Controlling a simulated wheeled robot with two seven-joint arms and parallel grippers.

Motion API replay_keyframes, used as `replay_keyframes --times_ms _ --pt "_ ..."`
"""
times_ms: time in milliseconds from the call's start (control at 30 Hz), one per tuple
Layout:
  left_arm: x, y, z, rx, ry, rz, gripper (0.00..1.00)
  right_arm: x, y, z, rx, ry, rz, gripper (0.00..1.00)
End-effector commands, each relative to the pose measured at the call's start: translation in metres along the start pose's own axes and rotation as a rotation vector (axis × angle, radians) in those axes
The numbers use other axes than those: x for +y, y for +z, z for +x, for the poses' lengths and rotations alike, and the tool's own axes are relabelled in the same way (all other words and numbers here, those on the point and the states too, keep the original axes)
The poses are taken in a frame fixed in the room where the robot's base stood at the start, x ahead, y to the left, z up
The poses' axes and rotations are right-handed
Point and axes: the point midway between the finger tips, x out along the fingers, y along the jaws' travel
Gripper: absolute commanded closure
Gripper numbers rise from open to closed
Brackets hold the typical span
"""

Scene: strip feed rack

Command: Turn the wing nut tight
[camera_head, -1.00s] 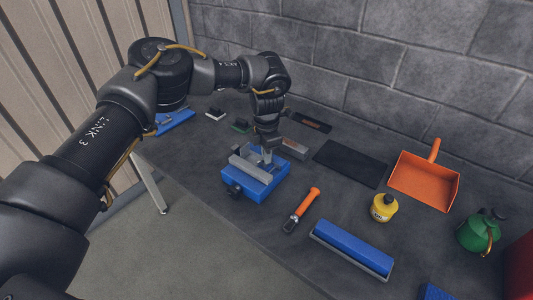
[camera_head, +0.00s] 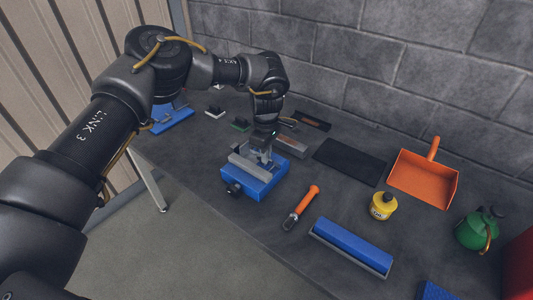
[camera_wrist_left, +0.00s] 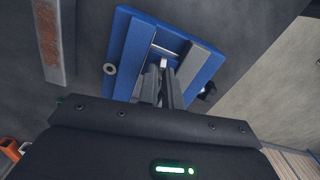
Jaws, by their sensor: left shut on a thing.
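A blue fixture (camera_head: 262,188) with grey jaw bars stands on the dark bench, and it also fills the upper middle of the left wrist view (camera_wrist_left: 125,52). My left gripper (camera_head: 264,157) reaches down over the fixture's far side. In the left wrist view its fingers (camera_wrist_left: 163,78) are close together, shut on a small light metal piece (camera_wrist_left: 164,63) between the grey bars. This piece may be the wing nut; its wings are mostly hidden by the fingers. A dark knob (camera_head: 234,189) sticks out at the fixture's near left side. My right gripper is not in view.
An orange-handled tool (camera_head: 302,205), a long blue-topped bar (camera_head: 351,246), a yellow bottle (camera_head: 382,206), an orange dustpan (camera_head: 424,177) and a green can (camera_head: 480,230) stand to the right. A block wall (camera_head: 390,75) bounds the back.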

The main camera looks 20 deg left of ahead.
Motion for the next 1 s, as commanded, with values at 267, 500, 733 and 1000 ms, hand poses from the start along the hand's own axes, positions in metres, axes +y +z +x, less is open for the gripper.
replay_keyframes --times_ms 267,500,733,1000 --pt "-0.0006 0.0001 -0.0004 0.000 0.001 0.134 1.00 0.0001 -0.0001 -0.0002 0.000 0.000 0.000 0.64" --pt "-0.0010 0.0000 -0.0003 0.000 0.000 0.181 1.00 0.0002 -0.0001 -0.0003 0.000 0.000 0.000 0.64" --pt "-0.0010 0.0000 -0.0003 0.000 0.000 0.188 1.00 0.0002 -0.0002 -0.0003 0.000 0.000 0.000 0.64" --pt "-0.0010 0.0001 -0.0003 0.000 0.000 0.187 0.84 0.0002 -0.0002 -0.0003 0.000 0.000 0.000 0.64"
